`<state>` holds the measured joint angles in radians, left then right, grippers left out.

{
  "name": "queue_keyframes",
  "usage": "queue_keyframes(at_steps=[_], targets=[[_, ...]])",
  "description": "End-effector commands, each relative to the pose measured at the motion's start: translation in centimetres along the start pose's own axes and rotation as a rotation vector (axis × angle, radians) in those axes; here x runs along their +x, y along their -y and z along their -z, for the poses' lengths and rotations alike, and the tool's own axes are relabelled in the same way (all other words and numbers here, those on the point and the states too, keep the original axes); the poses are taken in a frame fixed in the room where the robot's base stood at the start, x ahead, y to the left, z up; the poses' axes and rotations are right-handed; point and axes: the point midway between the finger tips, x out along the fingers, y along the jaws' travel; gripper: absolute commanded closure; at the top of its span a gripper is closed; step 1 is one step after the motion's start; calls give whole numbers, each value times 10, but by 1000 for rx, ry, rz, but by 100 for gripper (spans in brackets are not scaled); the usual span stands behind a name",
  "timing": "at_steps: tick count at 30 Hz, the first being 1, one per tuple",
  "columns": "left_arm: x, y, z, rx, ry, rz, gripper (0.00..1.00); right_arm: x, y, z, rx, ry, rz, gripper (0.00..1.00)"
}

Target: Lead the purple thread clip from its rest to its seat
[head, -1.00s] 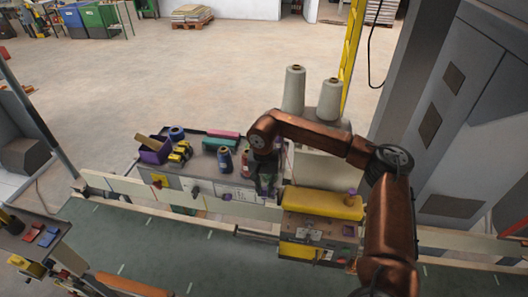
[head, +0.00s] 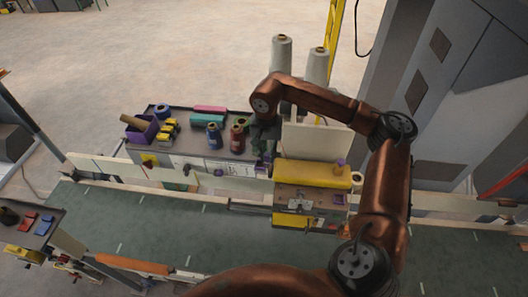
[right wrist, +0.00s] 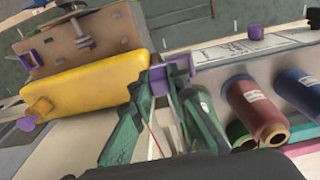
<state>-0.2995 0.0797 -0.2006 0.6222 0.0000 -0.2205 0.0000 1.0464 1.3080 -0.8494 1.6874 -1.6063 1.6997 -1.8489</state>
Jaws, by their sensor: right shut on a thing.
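My right gripper (head: 263,148) is over the gap between the grey shelf and the yellow-topped machine box. In the right wrist view its green fingers (right wrist: 160,80) are shut on a small purple piece, which I take to be the purple thread clip (right wrist: 158,78). A thin red line, perhaps thread, shows between the fingers. The clip is close to the end of the yellow cover (right wrist: 90,83). A purple fitting (right wrist: 28,57) sits on the machine's panel, also seen in the head view (head: 338,199). I cannot tell which part is the seat. My left gripper is not in view.
The shelf (head: 185,150) holds a blue spool (head: 214,136), a dark red spool (head: 237,138) and a purple bin (head: 141,131). Two tall pale cones (head: 281,62) stand behind my right arm. A purple knob (right wrist: 255,33) stands on the pale rail.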

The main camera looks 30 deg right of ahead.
Motion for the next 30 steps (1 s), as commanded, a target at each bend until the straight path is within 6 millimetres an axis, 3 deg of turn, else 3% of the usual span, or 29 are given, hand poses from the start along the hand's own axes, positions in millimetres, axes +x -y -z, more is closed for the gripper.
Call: queue_keyframes(at_steps=[9, 30], targets=[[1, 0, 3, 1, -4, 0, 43, 0, -16, -15, -1, 1, -1, 100], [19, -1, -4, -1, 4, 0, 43, 30, -41, -42, 0, 1, -1, 100]])
